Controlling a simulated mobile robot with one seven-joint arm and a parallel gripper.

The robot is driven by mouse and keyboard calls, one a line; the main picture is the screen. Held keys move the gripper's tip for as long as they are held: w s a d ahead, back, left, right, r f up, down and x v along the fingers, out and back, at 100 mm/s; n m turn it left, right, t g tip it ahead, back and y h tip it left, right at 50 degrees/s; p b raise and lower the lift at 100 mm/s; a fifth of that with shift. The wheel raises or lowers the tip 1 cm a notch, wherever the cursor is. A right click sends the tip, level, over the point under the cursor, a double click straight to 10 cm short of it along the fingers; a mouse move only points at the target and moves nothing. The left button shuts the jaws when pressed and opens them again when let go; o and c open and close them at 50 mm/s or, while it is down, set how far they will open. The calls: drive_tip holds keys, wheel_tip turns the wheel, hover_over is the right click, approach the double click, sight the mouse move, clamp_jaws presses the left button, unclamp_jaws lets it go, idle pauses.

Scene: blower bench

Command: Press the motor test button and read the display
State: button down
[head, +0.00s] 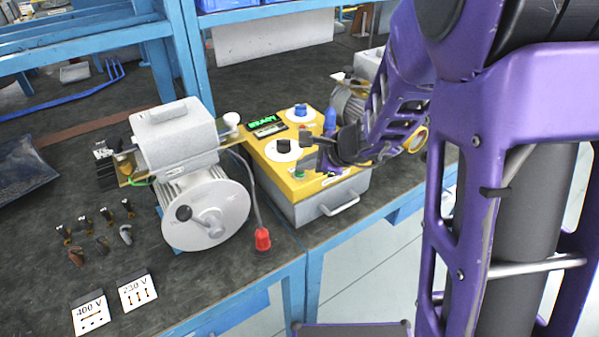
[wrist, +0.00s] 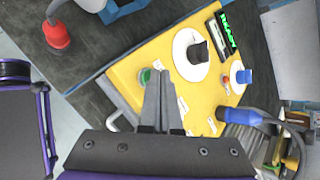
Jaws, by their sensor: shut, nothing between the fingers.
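The yellow-topped test box (head: 262,152) stands on the bench right of the motor. Its display (head: 262,118) shows green text that appears to read READY; it also shows in the wrist view (wrist: 229,30). A green button (head: 300,174) is near the box's front edge, and it also shows in the wrist view (wrist: 146,75). I cannot read a label by it. My gripper (head: 309,160) is shut and empty over the front of the box. In the wrist view its fingertips (wrist: 157,75) are just right of the green button; I cannot tell their height above the panel.
The box top has a black knob (head: 283,147) and a blue knob (head: 300,110). The motor (head: 205,208), a red plug (head: 262,240), 400 V (head: 91,313) and 230 V (head: 138,292) cards, and several small parts lie left.

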idle(0.6)
drive_tip(key=shift+r+p, duration=0.45)
drive_tip(key=shift+r, duration=0.2)
drive_tip(key=shift+r, duration=0.1)
wheel_tip(320, 180, up, 5)
drive_tip(key=p, duration=0.4)
idle(0.6)
